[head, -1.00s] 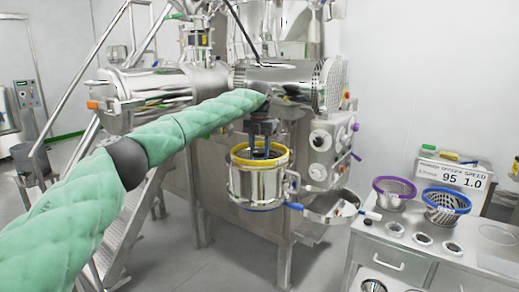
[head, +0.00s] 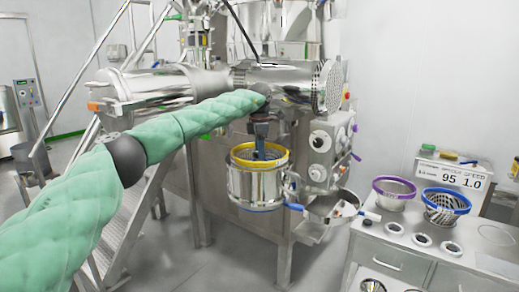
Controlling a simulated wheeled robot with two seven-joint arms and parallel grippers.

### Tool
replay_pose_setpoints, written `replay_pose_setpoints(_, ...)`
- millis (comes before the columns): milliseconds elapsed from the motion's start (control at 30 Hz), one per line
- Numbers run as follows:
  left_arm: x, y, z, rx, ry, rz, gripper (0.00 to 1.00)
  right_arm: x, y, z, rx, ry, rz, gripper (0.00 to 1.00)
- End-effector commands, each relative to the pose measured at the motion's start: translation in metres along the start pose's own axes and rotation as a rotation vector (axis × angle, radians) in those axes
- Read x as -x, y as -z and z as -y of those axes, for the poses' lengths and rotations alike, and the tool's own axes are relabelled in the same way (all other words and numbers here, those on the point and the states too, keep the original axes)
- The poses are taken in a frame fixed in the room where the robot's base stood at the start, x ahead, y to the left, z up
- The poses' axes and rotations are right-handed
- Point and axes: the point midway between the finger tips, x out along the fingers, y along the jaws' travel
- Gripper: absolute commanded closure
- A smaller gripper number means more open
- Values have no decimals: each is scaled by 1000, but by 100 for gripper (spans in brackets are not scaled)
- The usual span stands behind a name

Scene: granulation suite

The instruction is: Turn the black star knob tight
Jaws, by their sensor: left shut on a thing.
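My left arm reaches in from the left, and my left gripper (head: 260,154) points straight down into the yellow-rimmed basket (head: 240,164) in the steel housing. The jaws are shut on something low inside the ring. The black star knob cannot be made out apart from the dark gripper; it is probably what the jaws hold, hidden by the fingers and the rim. My right gripper is not in view.
The steel machine (head: 230,205) stands behind the housing, with a panel of round dials (head: 320,141) to its right. A bench (head: 400,236) at the right carries a purple-rimmed basket (head: 394,195) and a blue-rimmed basket (head: 444,205). Stairs stand at the left.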

Motion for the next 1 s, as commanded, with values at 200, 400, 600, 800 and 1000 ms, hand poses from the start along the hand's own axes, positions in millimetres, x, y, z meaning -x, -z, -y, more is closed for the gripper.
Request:
replay_pose_setpoints(200, 3, 0, 0, -199, -3, 2, 81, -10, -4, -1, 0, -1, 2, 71)
replay_pose_setpoints(400, 3, 0, 0, -356, -4, 1, 81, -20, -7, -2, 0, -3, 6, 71)
replay_pose_setpoints(600, 3, 0, -1, -472, -4, 1, 81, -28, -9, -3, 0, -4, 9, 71)
replay_pose_setpoints(800, 3, 0, -1, -538, -4, 1, 81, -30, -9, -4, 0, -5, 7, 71)
replay_pose_setpoints(1000, 3, 0, -1, -563, -4, 2, 81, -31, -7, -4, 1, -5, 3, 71)
